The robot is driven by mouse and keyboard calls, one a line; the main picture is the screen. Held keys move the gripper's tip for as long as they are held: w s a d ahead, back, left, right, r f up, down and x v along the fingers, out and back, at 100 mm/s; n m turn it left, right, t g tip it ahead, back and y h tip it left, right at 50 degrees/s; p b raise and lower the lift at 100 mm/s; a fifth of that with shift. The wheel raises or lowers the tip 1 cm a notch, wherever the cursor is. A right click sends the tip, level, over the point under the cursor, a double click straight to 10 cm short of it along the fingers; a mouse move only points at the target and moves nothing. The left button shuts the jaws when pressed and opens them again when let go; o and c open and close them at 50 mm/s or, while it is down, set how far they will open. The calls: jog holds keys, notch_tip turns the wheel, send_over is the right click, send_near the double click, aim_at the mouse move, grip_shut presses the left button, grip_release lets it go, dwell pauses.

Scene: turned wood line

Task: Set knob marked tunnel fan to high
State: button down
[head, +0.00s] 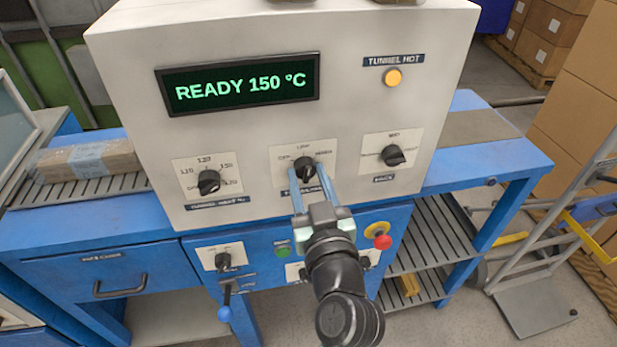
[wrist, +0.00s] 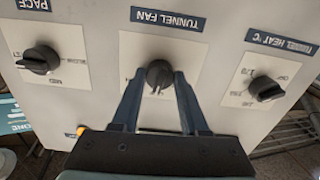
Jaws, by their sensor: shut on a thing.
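The tunnel fan knob (head: 304,164) is a black round knob on a white plate, in the middle of the cream panel's lower row. The TUNNEL FAN label is readable in the wrist view, where the picture is upside down and the knob (wrist: 158,71) is near the centre. My gripper (head: 306,174) reaches it from the front, its blue fingers (wrist: 159,78) shut on the knob's two sides. The knob's pointer seems to face the top mark, LOW. OFF is on its left and HIGH on its right in the head view. The fingers partly hide the plate and label.
The tunnel heat knob (head: 209,181) is to the left and the pace knob (head: 393,155) to the right. A display (head: 238,84) reads READY 150 °C; an amber lamp (head: 393,77) is beside it. Below are a red stop button (head: 382,241) and a blue-handled lever (head: 224,313).

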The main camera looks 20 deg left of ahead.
jog(key=m+p, duration=0.1)
jog(key=m, duration=0.4)
jog(key=shift+m+p, duration=0.65)
jog(key=shift+m, duration=1.85)
jog(key=shift+c, duration=2.1)
grip_release()
jog(key=b+v, duration=0.2)
jog(key=v, duration=1.1)
jog(key=shift+b, duration=0.3)
